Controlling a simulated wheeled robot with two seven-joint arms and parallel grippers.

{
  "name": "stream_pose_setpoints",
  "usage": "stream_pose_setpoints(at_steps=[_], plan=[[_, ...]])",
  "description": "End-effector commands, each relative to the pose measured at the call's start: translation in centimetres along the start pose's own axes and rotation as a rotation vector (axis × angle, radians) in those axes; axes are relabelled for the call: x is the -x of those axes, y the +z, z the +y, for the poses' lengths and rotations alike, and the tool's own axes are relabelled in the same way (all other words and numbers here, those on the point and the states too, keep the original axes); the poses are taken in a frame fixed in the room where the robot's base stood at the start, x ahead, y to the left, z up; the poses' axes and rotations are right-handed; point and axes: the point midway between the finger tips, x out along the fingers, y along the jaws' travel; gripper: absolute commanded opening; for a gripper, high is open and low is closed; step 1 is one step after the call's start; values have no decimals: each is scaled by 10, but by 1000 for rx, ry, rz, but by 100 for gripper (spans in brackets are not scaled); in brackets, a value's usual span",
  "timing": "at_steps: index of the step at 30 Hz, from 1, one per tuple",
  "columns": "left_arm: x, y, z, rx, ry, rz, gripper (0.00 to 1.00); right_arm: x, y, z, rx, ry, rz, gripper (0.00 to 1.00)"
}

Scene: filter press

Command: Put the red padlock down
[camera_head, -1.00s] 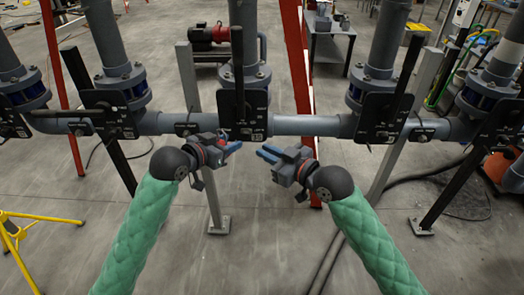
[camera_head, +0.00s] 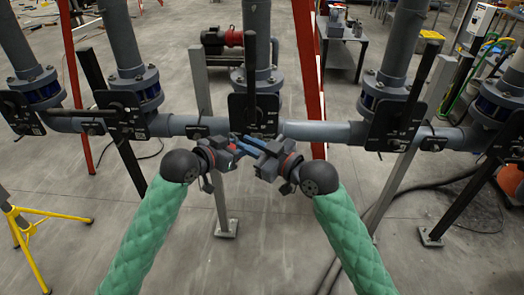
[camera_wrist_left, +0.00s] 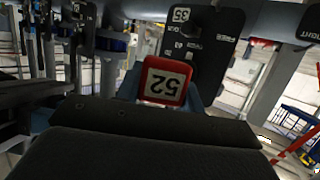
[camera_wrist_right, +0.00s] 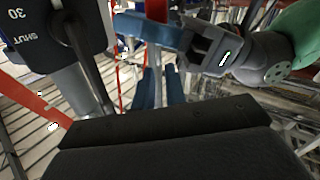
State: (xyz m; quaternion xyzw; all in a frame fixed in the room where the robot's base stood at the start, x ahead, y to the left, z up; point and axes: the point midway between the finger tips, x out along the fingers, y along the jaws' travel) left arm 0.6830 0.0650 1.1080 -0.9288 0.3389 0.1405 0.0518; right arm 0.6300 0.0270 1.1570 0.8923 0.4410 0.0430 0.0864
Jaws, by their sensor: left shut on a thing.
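The red padlock (camera_wrist_left: 166,82) shows in the left wrist view, with a white label reading 52 upside down. My left gripper (camera_head: 238,147) is shut on it; the blue fingers show beside and behind the lock. In the head view the lock is hard to make out. My right gripper (camera_head: 255,143) is close beside the left one, below the middle valve. In the right wrist view its two blue fingers (camera_wrist_right: 161,88) stand a little apart with nothing between them. The left gripper's blue finger (camera_wrist_right: 150,33) crosses just beyond them.
The middle valve's black plate (camera_head: 254,115) is just above the grippers. A grey horizontal pipe (camera_head: 315,131) runs behind them, with more black valve plates (camera_head: 395,125) on both sides. A yellow stand (camera_head: 25,225) is at the left. Open floor lies below the grippers.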

Motion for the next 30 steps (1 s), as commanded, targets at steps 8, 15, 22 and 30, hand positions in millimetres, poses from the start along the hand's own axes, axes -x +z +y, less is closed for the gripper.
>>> stream_pose_setpoints(at_steps=[8, 15, 22, 30], plan=[[0, 0, 0, 0, 0, 0, 14, -36, 0, 0, -1, 0, 0, 13], [0, 0, 0, 0, 0, 0, 14, -51, 0, 0, -2, -1, -1, 13], [0, 0, 0, 0, 0, 0, 14, -53, 0, 0, -1, 0, -1, 13], [0, 0, 0, 0, 0, 0, 14, -53, 0, -1, -1, -1, -1, 0]])
